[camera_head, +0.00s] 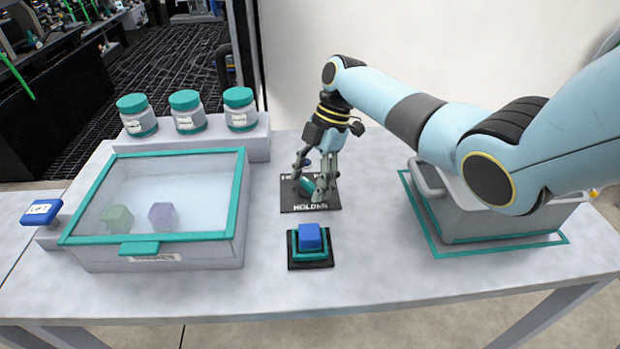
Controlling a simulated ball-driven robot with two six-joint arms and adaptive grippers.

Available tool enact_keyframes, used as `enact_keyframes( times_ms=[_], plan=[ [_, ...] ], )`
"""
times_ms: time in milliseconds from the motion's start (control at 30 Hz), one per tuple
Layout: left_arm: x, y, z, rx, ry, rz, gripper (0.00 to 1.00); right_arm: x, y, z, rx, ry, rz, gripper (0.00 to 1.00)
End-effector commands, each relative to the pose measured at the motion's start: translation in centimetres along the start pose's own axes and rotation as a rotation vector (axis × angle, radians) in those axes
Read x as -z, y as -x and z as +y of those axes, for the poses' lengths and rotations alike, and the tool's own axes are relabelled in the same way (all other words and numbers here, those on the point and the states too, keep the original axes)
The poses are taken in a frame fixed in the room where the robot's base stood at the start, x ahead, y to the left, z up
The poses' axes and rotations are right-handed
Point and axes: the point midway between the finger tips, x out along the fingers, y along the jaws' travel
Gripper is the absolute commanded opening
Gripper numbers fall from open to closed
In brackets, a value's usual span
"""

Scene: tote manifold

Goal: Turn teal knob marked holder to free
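The teal knob (307,186) sits on a dark plate (328,204) whose front edge is lettered HOLDER. More lettering at the plate's back edge is partly hidden by my gripper. My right gripper (317,184) points down over the plate, its fingers at the knob. The fingers look spread, one on each side of the knob; I cannot tell whether they touch it. The knob's bar looks slanted, but the fingers cover part of it. My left gripper is not in view.
A blue block (310,236) sits in a teal-edged holder in front of the plate. A clear-lidded box (240,210) stands left, with jars (187,112) behind it. A grey tote (470,222) stands right, under my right arm. The table's front middle is clear.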

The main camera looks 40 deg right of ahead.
Motion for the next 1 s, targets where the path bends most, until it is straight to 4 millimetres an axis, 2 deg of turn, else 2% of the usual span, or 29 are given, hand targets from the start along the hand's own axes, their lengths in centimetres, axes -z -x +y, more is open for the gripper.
enact_keyframes(
  times_ms=[267,367,467,800,1000],
  plan=[
    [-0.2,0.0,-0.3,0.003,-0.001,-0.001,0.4,0.0,0.1,0.0,-0.001,-0.001,0.0,0.67],
    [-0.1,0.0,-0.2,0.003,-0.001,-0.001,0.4,0.0,0.8,0.1,-0.002,-0.001,0.0,0.67],
    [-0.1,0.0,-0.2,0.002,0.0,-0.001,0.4,-0.1,2.5,0.1,-0.003,0.001,-0.003,0.67],
    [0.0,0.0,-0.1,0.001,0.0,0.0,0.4,-0.1,9.8,0.1,-0.003,0.0,-0.003,0.67],
    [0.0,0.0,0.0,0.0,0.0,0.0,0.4,0.0,11.8,0.0,-0.001,0.0,-0.001,0.67]
  ],
)
